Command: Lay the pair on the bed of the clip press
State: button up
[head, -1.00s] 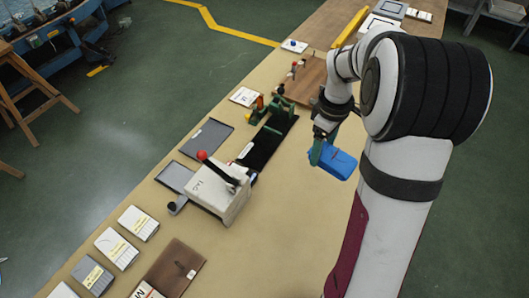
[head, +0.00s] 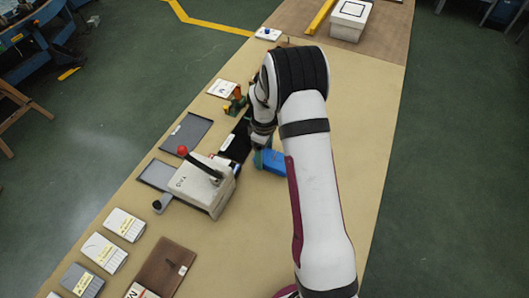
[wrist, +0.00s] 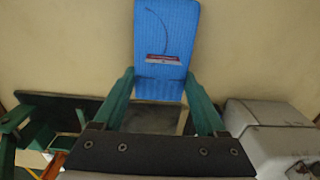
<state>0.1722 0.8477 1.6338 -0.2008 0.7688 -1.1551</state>
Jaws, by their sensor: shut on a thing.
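My gripper (head: 261,156) is shut on the folded blue pair (head: 273,161) and holds it over the table, right of a long black bed (head: 237,142). In the wrist view the blue ribbed pair (wrist: 166,30) sticks out between the two green fingers, with a red-and-white band and a thin dark line on it. The black bed has a green and orange fixture (head: 237,103) at its far end; my arm hides part of both. I cannot tell for certain which device is the clip press. How far the pair is above the table is unclear.
A white machine (head: 203,187) with a red-knobbed lever stands at the near end of the black bed. Grey trays (head: 186,131) lie left of it. White packs (head: 125,225) and a brown board (head: 163,268) are nearer.

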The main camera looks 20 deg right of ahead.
aim_at(265, 155)
jog(key=o, duration=1.3)
jog(key=shift+f, duration=0.1)
notch_tip(265, 155, up, 12)
jog(key=s+a+r+m, duration=0.5)
jog(key=s+r, duration=0.3)
jog(key=s, duration=0.1)
jog(key=s+a+m, duration=0.2)
jog(key=s+m, duration=0.1)
jog(key=s, duration=0.4)
jog(key=s+a+m+y, duration=0.1)
jog(key=s+a+m, duration=0.1)
jog(key=s, duration=0.5)
jog(key=s+a+r+m, duration=0.1)
jog(key=s+a+m, duration=0.1)
jog(key=s+m, duration=0.2)
jog(key=shift+s+r+m+y, duration=0.1)
jog(key=shift+s+m+y, duration=0.25)
jog(key=shift+s, duration=1.4)
